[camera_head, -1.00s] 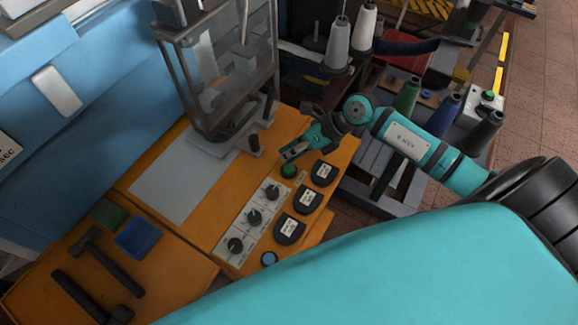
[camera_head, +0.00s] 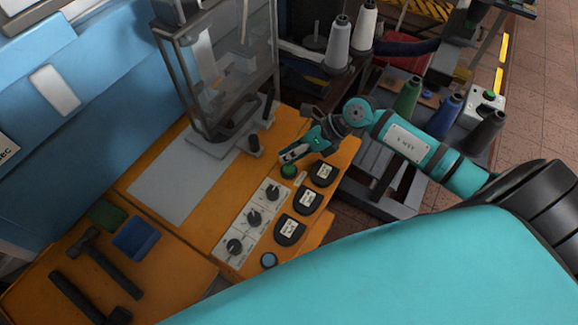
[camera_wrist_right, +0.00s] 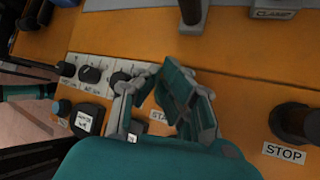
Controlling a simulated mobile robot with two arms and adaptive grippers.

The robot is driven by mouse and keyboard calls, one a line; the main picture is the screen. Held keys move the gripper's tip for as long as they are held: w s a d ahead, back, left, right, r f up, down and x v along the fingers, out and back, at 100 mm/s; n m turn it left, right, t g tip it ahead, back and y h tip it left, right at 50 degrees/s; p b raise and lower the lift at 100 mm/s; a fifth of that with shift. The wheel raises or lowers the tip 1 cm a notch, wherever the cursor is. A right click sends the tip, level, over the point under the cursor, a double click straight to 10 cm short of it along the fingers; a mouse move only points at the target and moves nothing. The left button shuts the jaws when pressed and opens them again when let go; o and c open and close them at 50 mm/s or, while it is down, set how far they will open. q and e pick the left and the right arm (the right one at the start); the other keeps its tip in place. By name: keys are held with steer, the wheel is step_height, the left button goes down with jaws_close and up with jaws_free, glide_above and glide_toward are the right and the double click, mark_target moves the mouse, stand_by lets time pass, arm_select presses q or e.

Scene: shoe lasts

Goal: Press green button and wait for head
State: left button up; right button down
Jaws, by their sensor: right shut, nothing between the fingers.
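The green button (camera_head: 289,171) sits on the orange machine top, just in front of my right gripper. My right gripper (camera_head: 287,156) is shut and empty, its tips right beside or over the button; I cannot tell whether they touch it. In the right wrist view the gripper (camera_wrist_right: 157,100) covers part of a START label (camera_wrist_right: 158,116), and the green button is hidden there. The machine's head area stands behind a clear guard with a grey frame (camera_head: 277,65); the pale parts inside are hard to make out. My left gripper is not in view.
Dial knobs (camera_head: 254,217) and black labelled pads (camera_head: 291,231) lie in front of the button. A dark knob by a STOP label (camera_wrist_right: 284,152) is close by. Thread cones (camera_head: 337,42) stand behind.

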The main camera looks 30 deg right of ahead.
steer(key=shift+f, duration=0.15)
stand_by(0.4)
steer(key=shift+f+b, duration=0.3)
steer(key=shift+b, duration=0.1)
steer(key=shift+f+b, duration=0.45)
steer(key=shift+f, duration=0.05)
stand_by(0.5)
steer(key=shift+r, duration=0.15)
stand_by(0.3)
steer(key=shift+r+p, duration=0.75)
steer(key=shift+r, duration=0.05)
steer(key=shift+r+p, duration=1.95)
steer(key=shift+r, duration=0.6)
